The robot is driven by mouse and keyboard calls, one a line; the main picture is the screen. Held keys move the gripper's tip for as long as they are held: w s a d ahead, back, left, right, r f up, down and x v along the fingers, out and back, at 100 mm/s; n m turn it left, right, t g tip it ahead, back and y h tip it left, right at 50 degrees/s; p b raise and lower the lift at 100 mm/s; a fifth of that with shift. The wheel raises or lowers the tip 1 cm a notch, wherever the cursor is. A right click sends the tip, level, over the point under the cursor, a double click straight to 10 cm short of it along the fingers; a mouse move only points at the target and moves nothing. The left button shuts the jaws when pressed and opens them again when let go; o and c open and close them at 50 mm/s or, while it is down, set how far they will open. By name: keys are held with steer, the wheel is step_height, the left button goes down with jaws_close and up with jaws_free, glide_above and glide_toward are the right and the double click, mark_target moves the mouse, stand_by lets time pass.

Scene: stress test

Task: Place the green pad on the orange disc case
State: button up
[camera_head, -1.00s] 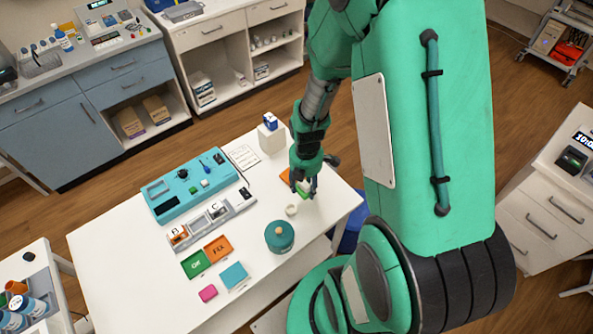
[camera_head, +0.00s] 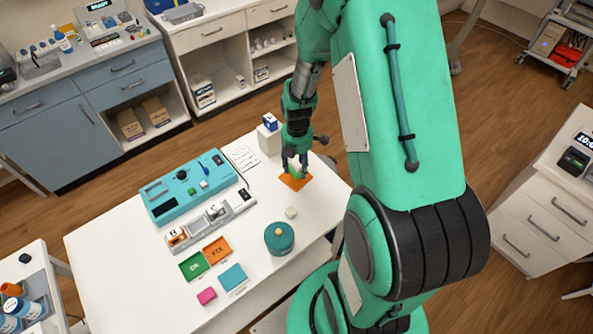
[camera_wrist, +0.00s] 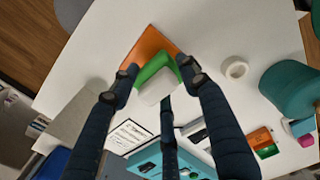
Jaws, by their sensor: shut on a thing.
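My gripper (camera_head: 296,166) points down over the far right part of the white table. In the wrist view its dark fingers (camera_wrist: 160,80) are shut on the green pad (camera_wrist: 154,68), which has a white block-like part on the fingers' side. The orange disc case (camera_wrist: 150,44) is a flat square behind the pad, and the pad overlaps its near part in this view. In the head view the case (camera_head: 295,183) lies on the table right below the fingertips. I cannot tell whether the pad touches the case. The fingers partly hide the pad.
A white ring (camera_head: 291,212) and a teal round container (camera_head: 279,238) stand nearer the front. A white block (camera_head: 269,142) with a blue-white box on it is close at the left. A teal device (camera_head: 189,187), grey tray and coloured cards lie further left.

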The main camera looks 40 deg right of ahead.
mark_target(296, 170)
steer(key=shift+w+d, duration=0.15)
steer(key=shift+w, duration=0.15)
steer(key=shift+w+f+b, duration=0.1)
steer(key=shift+f+b, duration=0.45)
steer(key=shift+f, duration=1.25)
steer(key=shift+f, duration=0.1)
steer(key=o, duration=1.1)
step_height(296, 170, up, 12)
steer(key=shift+r+p, duration=0.15)
steer(key=shift+p, duration=1.05)
